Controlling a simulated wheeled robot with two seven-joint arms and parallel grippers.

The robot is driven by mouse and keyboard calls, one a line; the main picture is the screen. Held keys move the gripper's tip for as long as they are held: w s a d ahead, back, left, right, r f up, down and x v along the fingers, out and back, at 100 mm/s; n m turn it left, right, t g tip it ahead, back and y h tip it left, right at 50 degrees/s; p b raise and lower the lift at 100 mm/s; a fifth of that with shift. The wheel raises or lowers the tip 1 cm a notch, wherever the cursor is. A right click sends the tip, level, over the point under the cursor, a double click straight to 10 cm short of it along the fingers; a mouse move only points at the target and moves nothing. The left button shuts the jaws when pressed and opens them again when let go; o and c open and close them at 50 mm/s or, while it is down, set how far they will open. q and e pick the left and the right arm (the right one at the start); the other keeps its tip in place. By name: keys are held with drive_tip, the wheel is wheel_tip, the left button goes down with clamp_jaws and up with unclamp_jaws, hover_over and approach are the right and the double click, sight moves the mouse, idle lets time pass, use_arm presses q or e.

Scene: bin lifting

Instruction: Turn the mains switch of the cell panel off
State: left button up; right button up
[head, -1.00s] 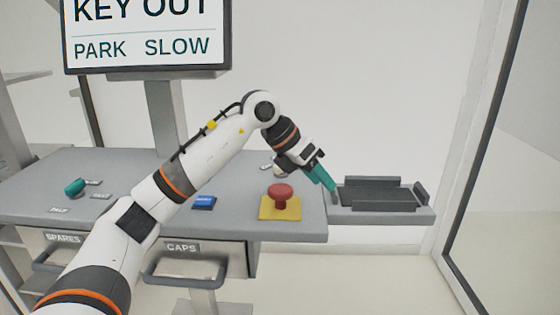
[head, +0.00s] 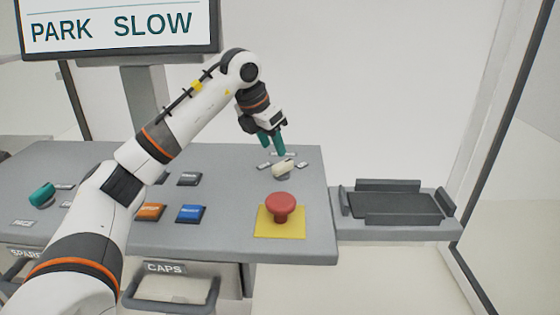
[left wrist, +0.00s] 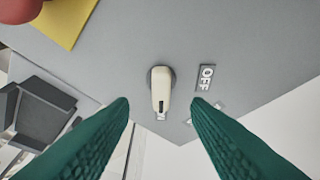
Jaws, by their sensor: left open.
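The mains switch (head: 284,168) is a cream knob at the back right of the grey panel, with small labels around it. In the left wrist view the knob (left wrist: 161,88) sits on a dark round base, its dark mark pointing down the picture. An OFF label (left wrist: 206,78) lies to its right; another label below is partly hidden. My left gripper (head: 272,142) is open above and just behind the knob. Its green fingertips (left wrist: 158,102) lie either side of the knob's lower end in the picture, apart from it. My right gripper is not in view.
A red mushroom button (head: 281,206) on a yellow plate (head: 268,226) stands in front of the switch. Blue (head: 191,213) and orange (head: 151,211) buttons and a green knob (head: 42,194) lie farther left. A dark tray (head: 395,206) sits right of the panel.

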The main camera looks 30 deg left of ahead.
sight(281, 164)
use_arm(q)
drive_tip(key=x, duration=0.6)
drive_tip(key=shift+w+a+f, duration=0.1)
drive_tip(key=shift+w+f, duration=0.2)
drive_tip(key=shift+f, duration=0.4)
clamp_jaws()
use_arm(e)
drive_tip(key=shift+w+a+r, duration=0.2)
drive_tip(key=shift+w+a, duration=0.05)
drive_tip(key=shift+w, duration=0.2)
